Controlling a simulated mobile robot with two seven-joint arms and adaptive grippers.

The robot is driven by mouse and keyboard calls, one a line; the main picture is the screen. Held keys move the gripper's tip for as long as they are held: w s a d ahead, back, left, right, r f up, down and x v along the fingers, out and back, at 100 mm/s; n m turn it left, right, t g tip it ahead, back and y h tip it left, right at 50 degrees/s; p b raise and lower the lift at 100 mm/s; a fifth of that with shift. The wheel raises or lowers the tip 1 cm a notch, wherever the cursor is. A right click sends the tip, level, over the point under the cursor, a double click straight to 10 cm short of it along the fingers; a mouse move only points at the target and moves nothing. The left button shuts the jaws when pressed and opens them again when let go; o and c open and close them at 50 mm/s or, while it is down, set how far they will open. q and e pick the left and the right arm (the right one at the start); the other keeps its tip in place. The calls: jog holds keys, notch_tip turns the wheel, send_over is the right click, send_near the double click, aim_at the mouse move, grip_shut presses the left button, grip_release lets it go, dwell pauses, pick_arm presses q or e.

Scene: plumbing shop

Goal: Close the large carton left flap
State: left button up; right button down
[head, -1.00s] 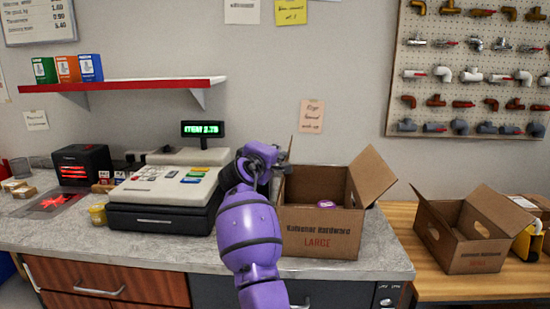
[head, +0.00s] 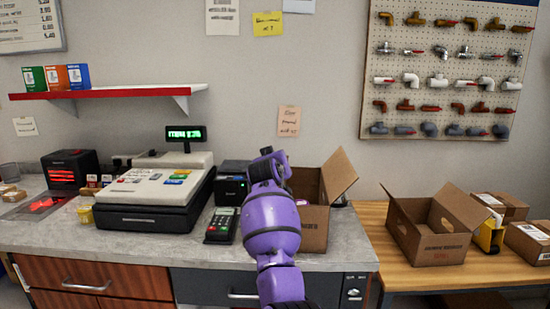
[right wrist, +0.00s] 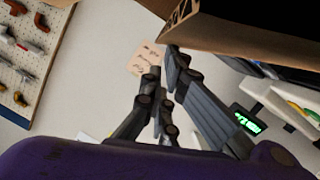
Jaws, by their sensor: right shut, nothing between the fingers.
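The large carton (head: 314,232) is an open brown box on the counter, right of the cash register. Its right flap (head: 340,172) stands up and tilts outward. My right arm covers the carton's left side in the head view, so I cannot tell how the left flap stands there. A brown cardboard edge (right wrist: 240,35) crosses the top of the right wrist view, just beyond the fingers; I cannot tell if they touch it. My right gripper (right wrist: 165,67) is shut and empty. Its fingers are mostly hidden behind the arm in the head view. My left gripper is out of view.
The cash register (head: 155,205), a card terminal (head: 221,226) and a black device (head: 231,184) stand left of the carton. A smaller open carton (head: 430,232) and closed boxes (head: 530,240) are on the wooden table at right. A red-edged shelf (head: 120,93) hangs above the register.

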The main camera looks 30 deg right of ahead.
jog(key=shift+s+d+f+m+y+p, duration=0.25)
jog(key=shift+d+f+m, duration=0.15)
jog(key=shift+f+m, duration=0.2)
jog(key=shift+s+d+f+m+y+p, duration=0.2)
jog(key=shift+d+f+m, duration=0.15)
jog(key=shift+f+m, duration=0.2)
